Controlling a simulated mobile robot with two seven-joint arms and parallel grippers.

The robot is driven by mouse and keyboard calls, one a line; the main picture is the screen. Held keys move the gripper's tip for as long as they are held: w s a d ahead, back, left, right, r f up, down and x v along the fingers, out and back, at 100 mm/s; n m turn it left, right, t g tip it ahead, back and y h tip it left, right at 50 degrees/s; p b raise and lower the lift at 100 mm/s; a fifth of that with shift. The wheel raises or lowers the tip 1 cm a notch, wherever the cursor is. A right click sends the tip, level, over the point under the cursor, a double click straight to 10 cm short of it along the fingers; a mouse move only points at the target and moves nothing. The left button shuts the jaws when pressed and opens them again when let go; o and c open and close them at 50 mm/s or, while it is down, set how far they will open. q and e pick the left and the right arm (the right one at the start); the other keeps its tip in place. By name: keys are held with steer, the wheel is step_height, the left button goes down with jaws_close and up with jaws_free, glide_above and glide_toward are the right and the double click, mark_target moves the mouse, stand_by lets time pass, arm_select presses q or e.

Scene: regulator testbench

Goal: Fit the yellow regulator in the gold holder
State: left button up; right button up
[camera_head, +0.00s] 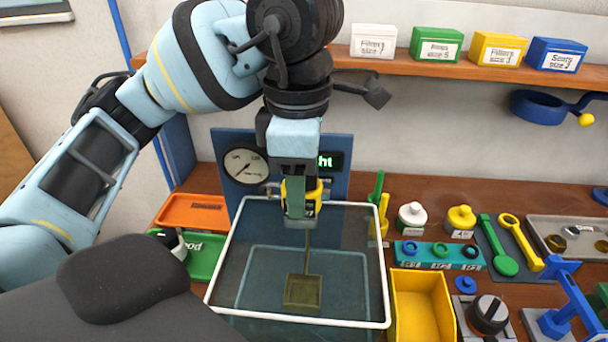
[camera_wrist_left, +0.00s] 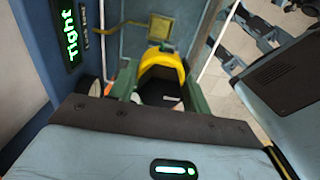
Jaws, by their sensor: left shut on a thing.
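The yellow regulator (camera_head: 312,190) is held at the front of the blue test bench, above the clear tray with a white rim. It also shows in the left wrist view as a yellow arch with a dark opening (camera_wrist_left: 165,62). My left gripper (camera_head: 298,212), pointing down, is shut on it, with green fingers at either side. A gold square piece (camera_head: 303,292) with a thin stem shows inside the tray; it also shows in the left wrist view (camera_wrist_left: 160,27). I cannot tell whether it is the gold holder, or whether the regulator touches anything. My right gripper is out of view.
The white-rimmed tray (camera_head: 387,290) stands before the bench panel (camera_head: 338,150) with its gauge and green display. Orange (camera_head: 192,211) and green trays lie left. A yellow bin (camera_head: 420,305), a teal block (camera_head: 440,254) and several tools crowd the right. A shelf (camera_head: 420,70) holds boxes above.

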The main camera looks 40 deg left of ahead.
arm_select(q)
steer(key=shift+f, duration=0.4)
steer(key=shift+w+f+b, duration=0.1)
steer(key=shift+f+b, duration=0.45)
steer(key=shift+f, duration=0.05)
steer(key=shift+f+b, duration=0.6)
steer(key=shift+f, duration=0.45)
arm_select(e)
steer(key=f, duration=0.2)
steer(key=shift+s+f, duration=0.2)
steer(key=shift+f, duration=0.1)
arm_select(q)
steer(key=shift+f, duration=0.1)
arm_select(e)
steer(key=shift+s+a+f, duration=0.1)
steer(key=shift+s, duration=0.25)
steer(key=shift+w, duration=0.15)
arm_select(q)
steer(key=shift+f, duration=0.15)
